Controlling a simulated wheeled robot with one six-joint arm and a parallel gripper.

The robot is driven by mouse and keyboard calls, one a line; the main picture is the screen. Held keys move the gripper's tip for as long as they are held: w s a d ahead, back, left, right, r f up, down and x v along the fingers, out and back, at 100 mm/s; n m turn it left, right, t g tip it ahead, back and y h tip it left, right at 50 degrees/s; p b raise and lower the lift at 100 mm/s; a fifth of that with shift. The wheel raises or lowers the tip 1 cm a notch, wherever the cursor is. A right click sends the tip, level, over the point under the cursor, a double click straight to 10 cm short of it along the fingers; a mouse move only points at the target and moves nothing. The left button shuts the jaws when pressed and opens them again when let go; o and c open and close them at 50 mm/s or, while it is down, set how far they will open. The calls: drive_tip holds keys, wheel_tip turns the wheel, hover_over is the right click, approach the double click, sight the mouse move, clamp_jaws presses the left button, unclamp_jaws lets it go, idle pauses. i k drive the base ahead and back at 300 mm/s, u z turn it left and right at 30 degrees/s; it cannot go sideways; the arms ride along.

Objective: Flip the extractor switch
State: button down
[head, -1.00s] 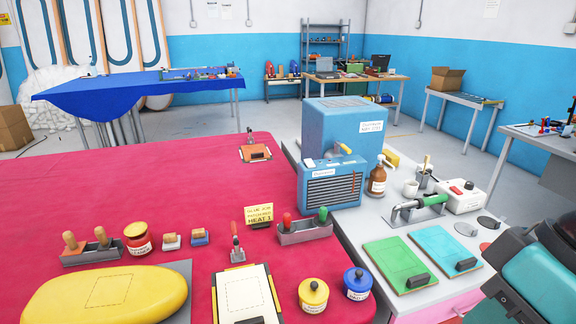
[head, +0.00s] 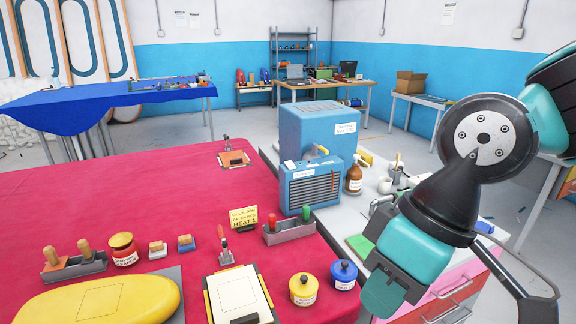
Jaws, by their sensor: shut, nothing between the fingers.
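The extractor looks to be the small blue box (head: 312,186) with a dark slatted grille. It stands at the red table's right edge, in front of a larger blue box (head: 318,128). A lever with a yellow handle (head: 322,150), likely its switch, sticks up at its top, tilted. The label on the box is too small to read surely. My arm's teal and black links fill the right of the head view, well right of the extractor.
A brown bottle (head: 354,175) stands just right of the extractor. My arm hides much of the grey side bench. A grey holder with red and green handles (head: 290,232) stands in front of the extractor.

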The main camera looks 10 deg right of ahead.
sight(290, 166)
drive_tip(key=i, duration=0.95)
